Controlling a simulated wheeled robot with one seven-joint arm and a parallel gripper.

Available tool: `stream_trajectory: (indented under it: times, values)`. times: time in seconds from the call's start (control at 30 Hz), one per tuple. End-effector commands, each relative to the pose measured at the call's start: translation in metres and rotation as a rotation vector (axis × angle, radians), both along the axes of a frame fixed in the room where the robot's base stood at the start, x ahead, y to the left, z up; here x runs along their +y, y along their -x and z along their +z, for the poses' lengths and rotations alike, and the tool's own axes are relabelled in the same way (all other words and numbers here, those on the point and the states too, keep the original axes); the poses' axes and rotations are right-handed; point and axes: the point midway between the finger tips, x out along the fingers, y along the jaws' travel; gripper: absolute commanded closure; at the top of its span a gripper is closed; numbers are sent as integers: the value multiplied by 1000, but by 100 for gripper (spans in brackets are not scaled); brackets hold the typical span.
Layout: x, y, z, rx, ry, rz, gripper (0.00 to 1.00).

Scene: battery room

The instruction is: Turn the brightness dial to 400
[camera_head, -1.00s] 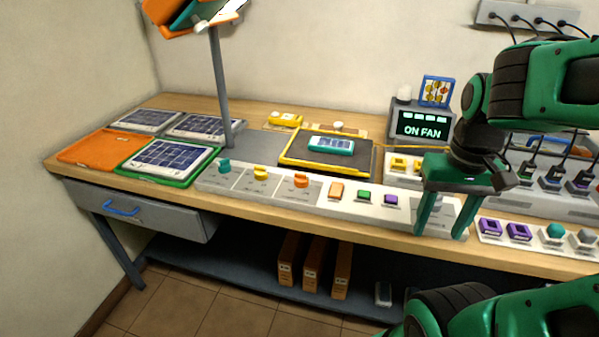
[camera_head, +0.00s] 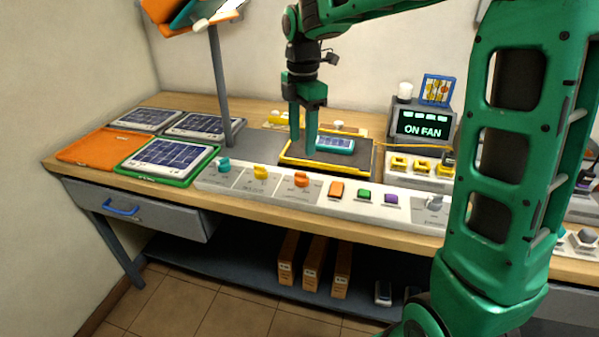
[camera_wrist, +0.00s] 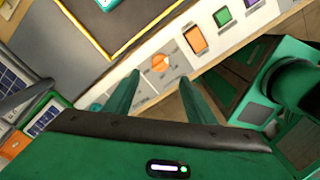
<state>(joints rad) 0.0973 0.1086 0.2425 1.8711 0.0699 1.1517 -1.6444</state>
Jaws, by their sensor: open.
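A white control panel (camera_head: 319,196) along the bench's front edge carries a teal dial (camera_head: 223,164), a yellow dial (camera_head: 260,172), an orange dial (camera_head: 301,180) and a grey dial (camera_head: 433,203). Their labels are too small to read, so I cannot tell which is the brightness dial. My gripper (camera_head: 303,147) points down, open and empty, appearing just above the orange dial in the head view. In the wrist view the orange dial (camera_wrist: 160,62) shows between and beyond my fingers, apart from them. My fingers and palm hide most of the other dials there.
The yellow-edged black tray (camera_head: 290,162) with a teal-framed panel (camera_head: 334,144) lies behind the dials. A lamp post (camera_head: 221,95) stands at left.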

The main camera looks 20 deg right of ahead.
Motion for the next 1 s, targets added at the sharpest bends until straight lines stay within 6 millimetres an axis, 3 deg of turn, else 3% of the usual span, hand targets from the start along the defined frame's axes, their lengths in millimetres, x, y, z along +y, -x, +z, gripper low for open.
stream_trajectory:
  times: [0.17, 0.6, 0.8, 1.0]
  values:
    - [1, -1, -17, 3, -1, 9, 50]
    - [-1, 0, -89, 3, -1, 4, 50]
    - [-1, 0, -104, 1, 0, 3, 50]
    - [-1, 0, -107, 1, 0, 3, 50]
